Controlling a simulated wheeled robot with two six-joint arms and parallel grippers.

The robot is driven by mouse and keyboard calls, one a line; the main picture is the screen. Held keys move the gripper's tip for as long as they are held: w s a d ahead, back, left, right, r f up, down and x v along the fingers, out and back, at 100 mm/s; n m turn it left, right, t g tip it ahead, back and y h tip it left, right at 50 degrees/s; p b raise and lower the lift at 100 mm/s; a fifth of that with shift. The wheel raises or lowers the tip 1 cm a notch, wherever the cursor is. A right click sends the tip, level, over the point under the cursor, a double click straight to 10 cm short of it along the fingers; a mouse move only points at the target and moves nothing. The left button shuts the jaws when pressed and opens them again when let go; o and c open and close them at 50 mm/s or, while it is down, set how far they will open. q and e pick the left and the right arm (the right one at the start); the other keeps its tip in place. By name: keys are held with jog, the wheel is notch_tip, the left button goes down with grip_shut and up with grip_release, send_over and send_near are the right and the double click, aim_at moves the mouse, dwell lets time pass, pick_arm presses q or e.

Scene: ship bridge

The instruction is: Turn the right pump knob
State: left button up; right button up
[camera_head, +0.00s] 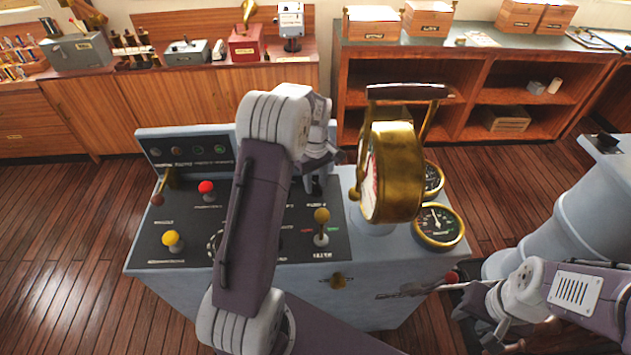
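The control console (385,270) stands in the middle, with a black panel (190,215) on top. Lever knobs on it are red (206,187), yellow (171,238) and dull gold (321,215). I cannot read which control is the right pump knob. A row of small controls (185,151) is on the raised back panel. My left arm crosses the panel and hides its middle. My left gripper (322,160) is over the panel's back right part, its fingers partly hidden. The opening of neither gripper is clear.
A brass telegraph (395,170) rises at the console's right, close to my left gripper. Two gauges, one in front (438,226), sit beside it. Wooden cabinets (200,100) line the back. Floor at left is clear.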

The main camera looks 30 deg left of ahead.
pick_arm(q)
jog(key=shift+w, duration=0.15)
grip_shut()
jog(key=shift+m, duration=0.3)
jog(key=shift+r+m+p, duration=0.15)
jog(key=shift+m+p, duration=0.7)
jog(key=shift+m, duration=0.15)
jog(key=m+p, duration=0.1)
jog(key=m, duration=0.1)
jog(key=shift+m, duration=0.3)
jog(key=m+p, duration=0.1)
jog(key=m, duration=0.2)
jog(key=shift+p, duration=0.3)
jog(key=shift+m+p, duration=0.45)
jog(key=shift+m, duration=1.65)
